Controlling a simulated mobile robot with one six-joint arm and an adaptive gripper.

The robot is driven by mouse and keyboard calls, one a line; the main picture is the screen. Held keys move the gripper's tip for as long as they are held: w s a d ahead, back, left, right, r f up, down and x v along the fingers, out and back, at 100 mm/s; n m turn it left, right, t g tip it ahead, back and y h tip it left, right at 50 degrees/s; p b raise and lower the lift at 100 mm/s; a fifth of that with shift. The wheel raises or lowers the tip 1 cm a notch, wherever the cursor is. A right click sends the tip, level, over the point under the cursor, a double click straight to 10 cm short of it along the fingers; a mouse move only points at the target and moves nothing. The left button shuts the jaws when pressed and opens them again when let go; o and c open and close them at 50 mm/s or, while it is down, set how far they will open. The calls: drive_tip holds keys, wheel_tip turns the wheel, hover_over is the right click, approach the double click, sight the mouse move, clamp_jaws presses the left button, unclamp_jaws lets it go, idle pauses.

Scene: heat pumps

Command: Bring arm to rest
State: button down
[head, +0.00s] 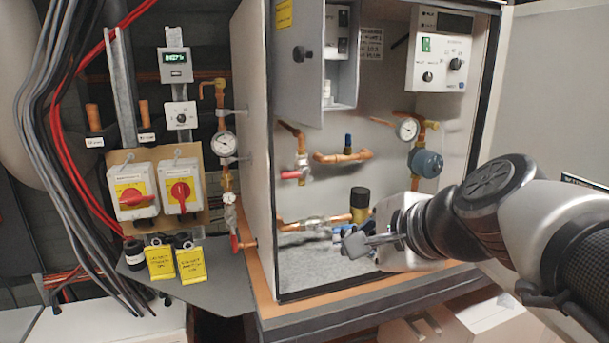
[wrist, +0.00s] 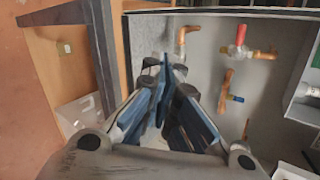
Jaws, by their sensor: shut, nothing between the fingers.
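My gripper (head: 352,243) is at the front of the open cabinet (head: 258,140) in the head view, at the height of its lower pipes. Its fingers are together with nothing between them. My arm comes in from the right edge of the head view, bent at the wrist. In the wrist view the gripper (wrist: 165,72) points at the cabinet's inner back wall, with copper pipes (wrist: 228,92) to the right of the fingers. I cannot tell whether the fingertips are inside the cabinet opening. The gripper looks apart from the pipes.
The cabinet door (head: 555,95) stands open at the right, close behind my arm. Two red rotary switches (head: 180,195) and a small shelf (head: 215,285) with yellow tags (head: 160,262) are at the left. A red-handled valve (head: 291,175) and a gauge (head: 407,129) are inside the cabinet.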

drive_tip(key=s+d+f+n+g+h+b, duration=0.1)
drive_tip(key=s+f+n, duration=0.4)
drive_tip(key=f, duration=0.5)
drive_tip(key=s+d+f+n+g+h+b, duration=0.2)
drive_tip(key=s+f+n+b, duration=0.3)
drive_tip(key=s+f, duration=0.3)
drive_tip(key=s+d+f+n+g+h+b, duration=0.2)
drive_tip(key=s+f+n, duration=0.4)
drive_tip(key=f, duration=0.6)
drive_tip(key=s+d+b, duration=0.1)
drive_tip(key=b, duration=0.1)
drive_tip(key=shift+s+d+b, duration=0.2)
drive_tip(key=shift+s+b, duration=0.15)
drive_tip(key=shift+b, duration=0.05)
